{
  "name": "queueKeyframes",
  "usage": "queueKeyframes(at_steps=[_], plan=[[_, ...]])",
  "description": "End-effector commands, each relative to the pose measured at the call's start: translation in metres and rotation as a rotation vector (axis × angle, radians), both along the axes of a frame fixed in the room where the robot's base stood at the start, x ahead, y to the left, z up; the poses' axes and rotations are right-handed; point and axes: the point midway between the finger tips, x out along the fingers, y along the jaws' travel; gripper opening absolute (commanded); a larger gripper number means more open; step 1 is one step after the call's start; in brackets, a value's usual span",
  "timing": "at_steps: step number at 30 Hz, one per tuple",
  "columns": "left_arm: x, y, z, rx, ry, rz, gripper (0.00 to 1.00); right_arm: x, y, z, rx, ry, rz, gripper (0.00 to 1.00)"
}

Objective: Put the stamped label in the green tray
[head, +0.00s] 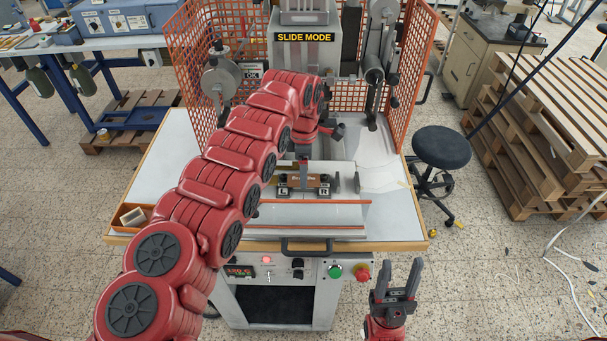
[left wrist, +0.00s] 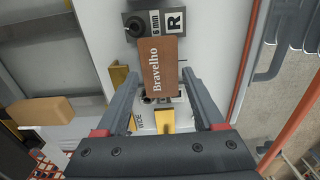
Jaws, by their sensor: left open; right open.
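The stamped label (head: 306,181), a brown piece reading "Bravelho", sits between the L and R blocks at the front of the machine. In the left wrist view the label (left wrist: 158,68) shows between and beyond the fingers. My left gripper (head: 303,156) is over the machine's bed, close to the label; in the wrist view it (left wrist: 160,78) is open, with gaps beside the label. In the head view my arm partly hides this area. My right gripper (head: 398,278) is open and empty in front of the machine. I see no green tray in either view.
An orange-brown bin (head: 127,217) with a pale block stands at the table's left front corner. Orange mesh guards (head: 405,85) flank the machine. The R block (left wrist: 172,22) sits by the label. A stool (head: 441,148) and pallets (head: 540,130) stand at right.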

Motion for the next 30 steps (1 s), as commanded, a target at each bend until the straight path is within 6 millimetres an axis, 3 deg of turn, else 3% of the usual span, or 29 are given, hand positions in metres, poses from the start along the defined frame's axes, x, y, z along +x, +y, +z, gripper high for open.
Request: queueKeyframes(at_steps=[10,21,30], plan=[[0.0000,0.0002,-0.0094,0.001,-0.001,0.000,0.70,0.0000,0.0000,0.0039,0.000,0.000,0.000,0.50],[-0.0001,0.0002,-0.0093,0.001,0.000,-0.001,0.03,0.0000,0.0000,0.0039,0.000,0.000,0.000,0.50],[0.0005,0.0001,-0.0059,0.001,-0.002,-0.001,0.01,0.0001,0.0000,0.0005,0.000,0.001,0.000,0.50]])
